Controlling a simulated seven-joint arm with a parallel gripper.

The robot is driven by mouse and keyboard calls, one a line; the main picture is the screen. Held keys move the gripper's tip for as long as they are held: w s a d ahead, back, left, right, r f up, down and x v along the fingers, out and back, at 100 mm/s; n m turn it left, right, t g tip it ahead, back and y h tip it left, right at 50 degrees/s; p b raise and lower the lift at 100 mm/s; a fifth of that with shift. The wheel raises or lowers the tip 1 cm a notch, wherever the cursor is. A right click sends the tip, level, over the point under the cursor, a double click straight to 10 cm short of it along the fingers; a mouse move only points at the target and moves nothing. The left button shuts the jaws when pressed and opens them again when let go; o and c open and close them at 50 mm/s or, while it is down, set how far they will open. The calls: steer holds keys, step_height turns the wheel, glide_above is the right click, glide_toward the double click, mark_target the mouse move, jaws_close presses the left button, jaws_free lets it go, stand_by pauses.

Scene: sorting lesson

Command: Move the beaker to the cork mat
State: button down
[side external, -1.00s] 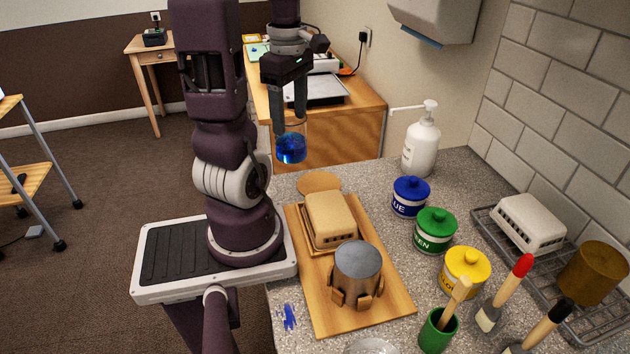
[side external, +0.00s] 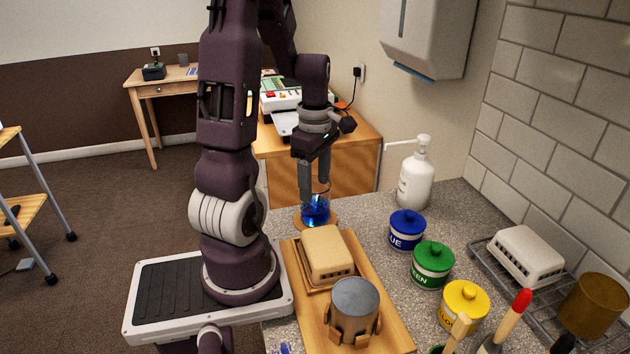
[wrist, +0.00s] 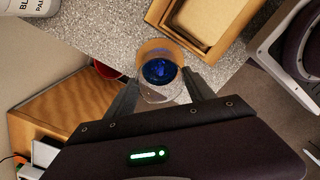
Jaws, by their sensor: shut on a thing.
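The glass beaker (side external: 315,211) holds blue liquid and looks upright. My gripper (side external: 316,192) is shut on it, with a finger on either side. The round cork mat (side external: 332,222) is on the grey counter at its far end, behind the wooden board. The beaker is over the mat and hides much of it. In the wrist view the beaker (wrist: 160,73) is between my fingers (wrist: 160,92), with the mat's brown edge (wrist: 157,46) around its far side. I cannot tell whether the beaker's base touches the mat.
Blue (side external: 406,229), green (side external: 433,264) and yellow (side external: 462,304) paint pots line the right. A white pump bottle (side external: 416,180) stands at the back right.

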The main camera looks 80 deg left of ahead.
steer(key=shift+c, duration=1.8)
jaws_free()
steer(key=shift+f, duration=0.1)
step_height(320, 180, up, 12)
steer(key=s+d+r+m+t, duration=0.1)
steer(key=d+m+t, duration=0.1)
steer(key=d+m, duration=0.9)
steer(key=s+d+r+m+t, duration=0.1)
steer(key=s+d+m+t, duration=0.1)
steer(key=d+m, duration=1)
steer(key=m+t, duration=0.1)
steer(key=m, duration=0.3)
steer(key=shift+t, duration=0.3)
steer(key=shift+s+d, duration=0.1)
